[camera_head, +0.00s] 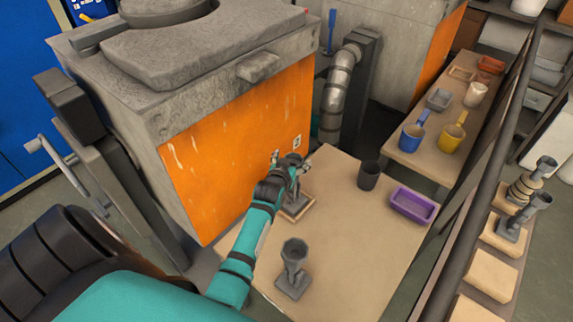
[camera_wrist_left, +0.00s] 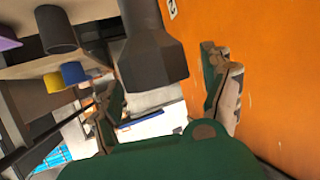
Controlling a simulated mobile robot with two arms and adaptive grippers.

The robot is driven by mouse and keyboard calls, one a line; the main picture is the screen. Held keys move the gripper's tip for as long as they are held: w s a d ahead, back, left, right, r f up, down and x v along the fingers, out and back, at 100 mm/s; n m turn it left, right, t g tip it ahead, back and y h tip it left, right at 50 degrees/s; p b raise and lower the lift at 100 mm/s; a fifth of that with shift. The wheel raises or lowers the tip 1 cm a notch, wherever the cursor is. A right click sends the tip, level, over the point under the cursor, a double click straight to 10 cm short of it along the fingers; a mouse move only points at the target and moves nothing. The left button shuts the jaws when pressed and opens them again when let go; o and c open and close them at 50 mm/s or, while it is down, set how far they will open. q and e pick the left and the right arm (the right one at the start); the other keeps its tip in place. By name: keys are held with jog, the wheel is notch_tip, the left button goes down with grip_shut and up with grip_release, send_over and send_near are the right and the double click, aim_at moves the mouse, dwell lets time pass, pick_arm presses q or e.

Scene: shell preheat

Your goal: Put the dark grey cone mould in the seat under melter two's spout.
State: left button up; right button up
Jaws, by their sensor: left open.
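A dark grey cone mould (camera_head: 293,197) stands upright at a light wooden seat (camera_head: 308,205) on the table, close to the orange melter front. Its flared top is partly hidden by my left gripper (camera_head: 291,170). The gripper is open around the mould's upper part; in the left wrist view the mould (camera_wrist_left: 150,55) shows between the spread fingers (camera_wrist_left: 165,100). I cannot tell whether its base lies fully in the seat. A second dark grey cone mould (camera_head: 294,262) stands on the table nearer to me. My right gripper is not in view.
The orange-fronted melter (camera_head: 235,125) rises directly behind the gripper. A dark grey cup (camera_head: 369,176) and a purple tray (camera_head: 413,204) stand to the right. A dark rail (camera_head: 480,165) runs along the right side. The table's front right is clear (camera_head: 360,265).

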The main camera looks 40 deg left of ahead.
pick_arm(q)
jog(key=v, duration=1.1)
jog(key=shift+b, duration=0.3)
